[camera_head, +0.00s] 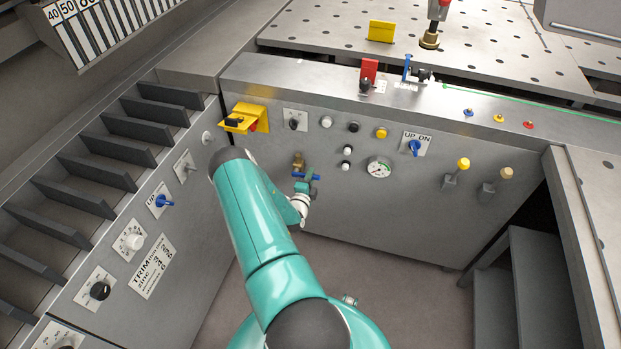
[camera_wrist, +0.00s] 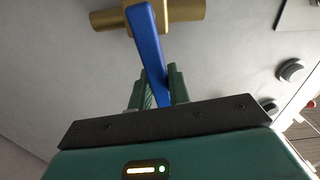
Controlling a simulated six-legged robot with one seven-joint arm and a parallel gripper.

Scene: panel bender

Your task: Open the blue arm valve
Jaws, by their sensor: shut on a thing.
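The arm valve has a brass body (camera_head: 298,160) on the front of the grey panel, left of the pressure gauge. Its blue lever (camera_head: 298,174) shows just below the brass, partly hidden by my gripper (camera_head: 309,181). In the wrist view the brass body (camera_wrist: 187,13) is at the top, and the blue lever (camera_wrist: 148,40) runs down from it, leaning slightly right. My green gripper (camera_wrist: 160,88) is shut on the lever's free end, with a finger on each side. The lever's tip is hidden between the fingers.
A pressure gauge (camera_head: 379,168) and several buttons sit right of the valve. A yellow guarded switch (camera_head: 245,118) is at upper left. Two levers with yellow (camera_head: 463,164) and tan (camera_head: 506,173) knobs stick out further right. A side panel with knobs stands at left.

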